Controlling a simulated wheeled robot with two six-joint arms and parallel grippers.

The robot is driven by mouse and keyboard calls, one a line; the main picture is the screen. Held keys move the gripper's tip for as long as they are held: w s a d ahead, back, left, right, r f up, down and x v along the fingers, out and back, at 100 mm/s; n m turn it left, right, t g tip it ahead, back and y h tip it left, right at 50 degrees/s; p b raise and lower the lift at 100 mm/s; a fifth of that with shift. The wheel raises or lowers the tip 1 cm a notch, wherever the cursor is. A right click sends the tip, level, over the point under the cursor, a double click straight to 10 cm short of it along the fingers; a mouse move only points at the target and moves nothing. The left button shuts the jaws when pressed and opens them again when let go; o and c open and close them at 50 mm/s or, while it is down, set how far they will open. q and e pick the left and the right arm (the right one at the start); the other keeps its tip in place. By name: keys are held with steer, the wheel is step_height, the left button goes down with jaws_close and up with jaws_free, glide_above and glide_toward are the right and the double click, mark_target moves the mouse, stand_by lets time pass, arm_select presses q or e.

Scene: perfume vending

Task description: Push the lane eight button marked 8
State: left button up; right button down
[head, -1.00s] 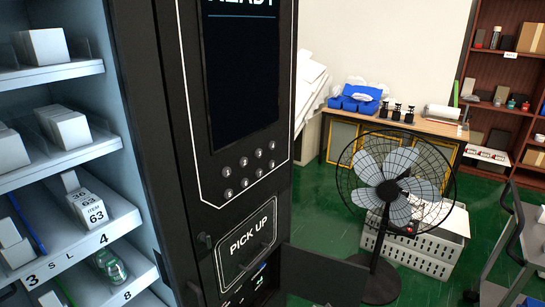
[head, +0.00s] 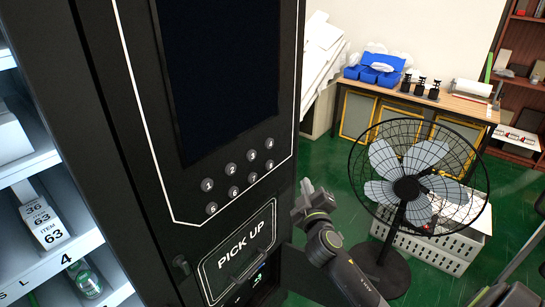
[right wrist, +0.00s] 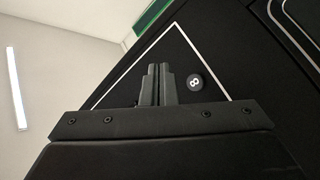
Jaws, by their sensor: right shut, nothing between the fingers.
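The button marked 8 (head: 270,165) is the right end of the lower row on the black vending machine's front, below its dark screen. In the right wrist view, the round 8 button (right wrist: 195,82) shows its number clearly, just right of the fingertips. My right gripper (head: 306,184) is in front of the machine, to the right of and slightly below the button in the head view. Its two fingers (right wrist: 158,68) are shut together and empty. They appear apart from the button; the exact gap cannot be told. My left gripper is not in view.
Several other numbered buttons sit close beside it. The PICK UP flap (head: 240,250) is below, with an open door (head: 300,270) partly behind my right arm. A standing fan (head: 408,188), crate (head: 440,245) and desk (head: 455,100) are to the right. Stocked shelves (head: 50,255) are at left.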

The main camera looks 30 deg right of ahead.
mark_target(270, 165)
steer(key=w+a+b, duration=0.1)
steer(key=w+a, duration=0.2)
steer(key=w, duration=0.5)
steer(key=shift+a+r+b, duration=0.35)
steer(key=shift+r, duration=0.05)
stand_by(0.3)
stand_by(1.9)
steer(key=shift+w+a, duration=0.15)
steer(key=shift+w, duration=0.25)
steer(key=shift+w+a+b, duration=0.15)
steer(key=shift+w+b, duration=0.15)
steer(key=shift+b, duration=0.15)
stand_by(0.6)
steer(key=shift+s, duration=0.1)
steer(key=shift+s+d, duration=0.3)
steer(key=shift+s, duration=0.35)
